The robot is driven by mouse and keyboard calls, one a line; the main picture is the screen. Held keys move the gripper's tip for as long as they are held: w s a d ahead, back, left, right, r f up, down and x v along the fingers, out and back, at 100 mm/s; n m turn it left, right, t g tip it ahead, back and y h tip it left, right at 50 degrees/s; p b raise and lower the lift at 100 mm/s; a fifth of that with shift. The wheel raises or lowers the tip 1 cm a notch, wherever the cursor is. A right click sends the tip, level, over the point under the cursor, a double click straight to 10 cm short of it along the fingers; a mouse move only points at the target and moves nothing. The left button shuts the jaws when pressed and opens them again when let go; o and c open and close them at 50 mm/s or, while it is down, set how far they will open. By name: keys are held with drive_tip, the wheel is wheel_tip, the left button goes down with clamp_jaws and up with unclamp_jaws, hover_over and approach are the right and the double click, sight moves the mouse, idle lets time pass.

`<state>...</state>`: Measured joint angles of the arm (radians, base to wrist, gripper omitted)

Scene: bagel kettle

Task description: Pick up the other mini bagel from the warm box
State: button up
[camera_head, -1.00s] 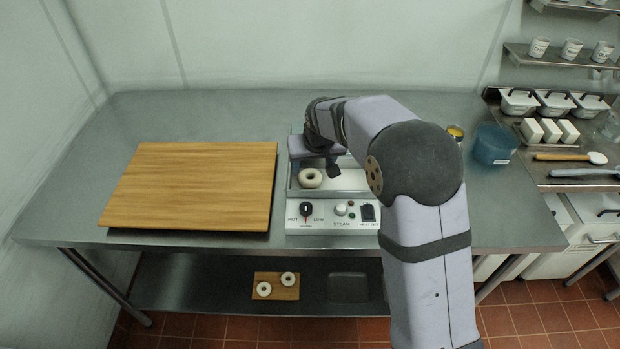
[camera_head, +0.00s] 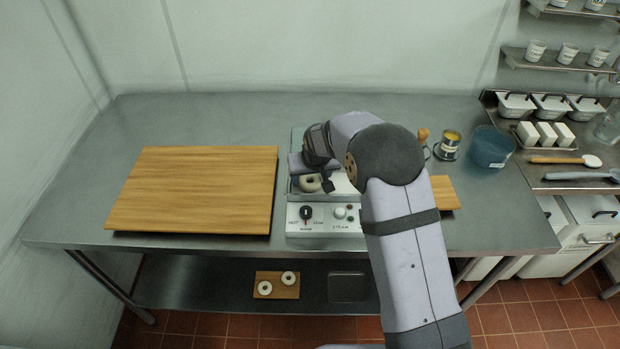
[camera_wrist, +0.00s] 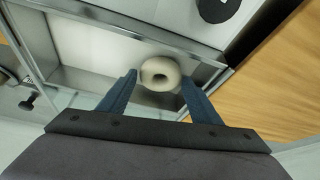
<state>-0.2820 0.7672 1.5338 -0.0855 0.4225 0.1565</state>
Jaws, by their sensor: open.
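A pale mini bagel (camera_head: 309,183) lies in the left front part of the warm box (camera_head: 300,212), a steel-walled box with a control panel on its front. My gripper (camera_head: 324,184) is over the box, close to the bagel. In the wrist view the bagel (camera_wrist: 160,74) shows between the tips of my two blue fingers (camera_wrist: 158,82), which are apart and hold nothing. Whether the fingers touch the bagel cannot be told. The rest of the box floor (camera_wrist: 95,45) that shows in the wrist view is bare. My arm hides the box's right part in the head view.
A large wooden board (camera_head: 195,190) lies left of the box, and a smaller board (camera_head: 443,193) lies to the right. A tin (camera_head: 450,142) and a blue tub (camera_head: 490,147) stand at the right. Two bagels sit on a small board (camera_head: 277,286) on the lower shelf.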

drive_tip(key=shift+w+f, duration=0.25)
drive_tip(key=shift+f, duration=0.3)
drive_tip(key=c, duration=0.7)
drive_tip(key=shift+r+b, duration=1.6)
drive_tip(key=shift+r, duration=3.45)
